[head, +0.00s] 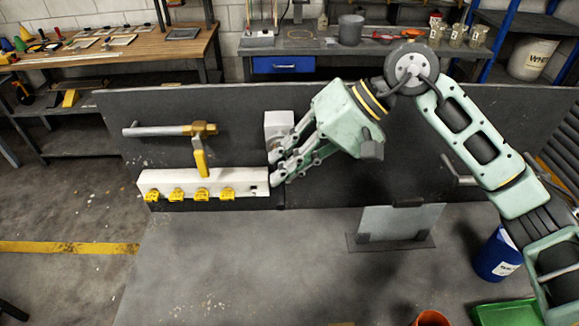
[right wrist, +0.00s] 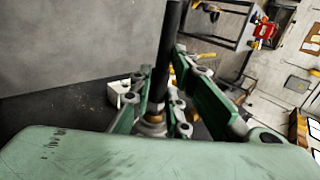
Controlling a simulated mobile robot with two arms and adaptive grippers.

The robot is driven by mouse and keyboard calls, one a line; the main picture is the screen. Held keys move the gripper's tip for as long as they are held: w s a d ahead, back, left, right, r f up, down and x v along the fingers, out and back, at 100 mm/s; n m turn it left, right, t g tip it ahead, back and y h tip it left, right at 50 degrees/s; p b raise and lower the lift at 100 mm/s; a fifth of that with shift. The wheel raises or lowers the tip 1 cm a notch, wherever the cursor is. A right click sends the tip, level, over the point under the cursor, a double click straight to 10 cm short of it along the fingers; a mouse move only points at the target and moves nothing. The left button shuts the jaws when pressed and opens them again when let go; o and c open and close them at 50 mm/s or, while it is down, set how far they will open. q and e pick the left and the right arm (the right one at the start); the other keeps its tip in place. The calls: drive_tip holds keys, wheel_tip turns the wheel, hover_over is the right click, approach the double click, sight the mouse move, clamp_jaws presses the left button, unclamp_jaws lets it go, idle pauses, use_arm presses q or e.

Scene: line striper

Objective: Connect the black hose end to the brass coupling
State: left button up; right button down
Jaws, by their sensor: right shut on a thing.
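My right gripper (head: 276,168) is in front of the dark upright panel, its fingers pointing left by the right end of the white strip. It is shut on the black hose end (right wrist: 168,45), which runs up between the fingers in the right wrist view. A brass-coloured fitting (right wrist: 153,117) shows at the bottom of the hose, between the fingers. I cannot tell whether the two are joined or only lined up. The hose cannot be made out in the head view. My left gripper is not in view.
A brass valve (head: 199,129) with a grey pipe and yellow handle is on the panel (head: 330,110). Below it is a white strip (head: 205,181) with several yellow tags. A white box (head: 278,127) sits behind my gripper.

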drive_tip(key=shift+w, duration=0.4)
drive_tip(key=c, duration=1.3)
unclamp_jaws()
drive_tip(key=shift+w, duration=0.1)
drive_tip(key=shift+v, duration=3.55)
